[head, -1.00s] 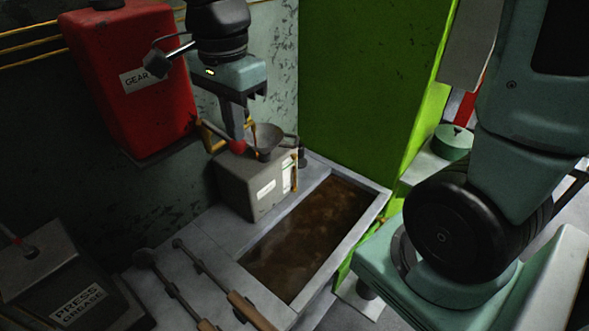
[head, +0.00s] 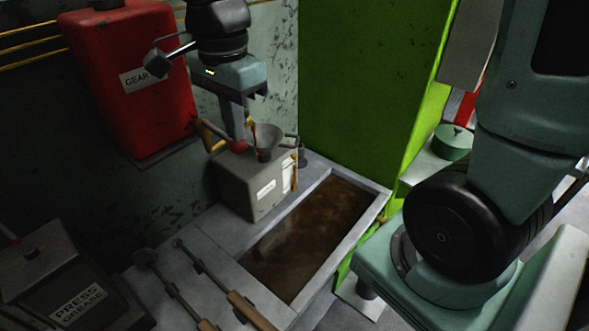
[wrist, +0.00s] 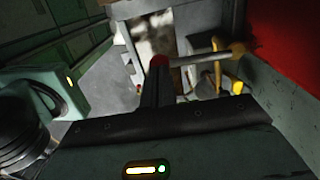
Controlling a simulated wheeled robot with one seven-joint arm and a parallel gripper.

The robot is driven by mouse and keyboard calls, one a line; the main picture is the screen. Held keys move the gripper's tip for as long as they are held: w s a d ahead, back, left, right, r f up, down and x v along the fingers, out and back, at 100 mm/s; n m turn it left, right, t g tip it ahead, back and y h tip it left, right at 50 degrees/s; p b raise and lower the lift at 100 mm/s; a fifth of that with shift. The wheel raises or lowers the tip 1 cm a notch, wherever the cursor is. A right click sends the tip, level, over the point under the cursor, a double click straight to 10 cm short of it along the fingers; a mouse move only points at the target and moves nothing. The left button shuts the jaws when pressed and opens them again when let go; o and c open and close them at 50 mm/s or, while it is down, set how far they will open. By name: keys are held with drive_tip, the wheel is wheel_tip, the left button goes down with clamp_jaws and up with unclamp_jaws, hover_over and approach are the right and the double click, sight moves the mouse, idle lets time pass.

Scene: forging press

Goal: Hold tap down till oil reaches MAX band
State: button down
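My gripper (head: 237,136) points down beside the red tank (head: 135,85), with its fingers together. Its tips are at the red knob (head: 238,147) of the tap lever. The wrist view also shows the fingertips at the red knob (wrist: 158,61) on a pale rod (wrist: 205,55). An amber strand (head: 251,130) shows at the rim of the grey funnel (head: 267,139). The funnel stands on a grey box (head: 238,182) with a white label and a narrow upright gauge strip (head: 288,175). The oil level and MAX band are too small to read.
A sunken tray of brown liquid (head: 310,235) lies in front of the box. Two long-handled tools (head: 215,290) lie on the ledge. A PRESS GREASE box (head: 75,290) stands at lower left. A green panel (head: 370,80) rises behind the tray.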

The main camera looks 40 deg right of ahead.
drive_tip(key=shift+r, duration=0.1)
idle(0.4)
wheel_tip(320, 180, up, 7)
drive_tip(key=p, duration=0.5)
idle(0.8)
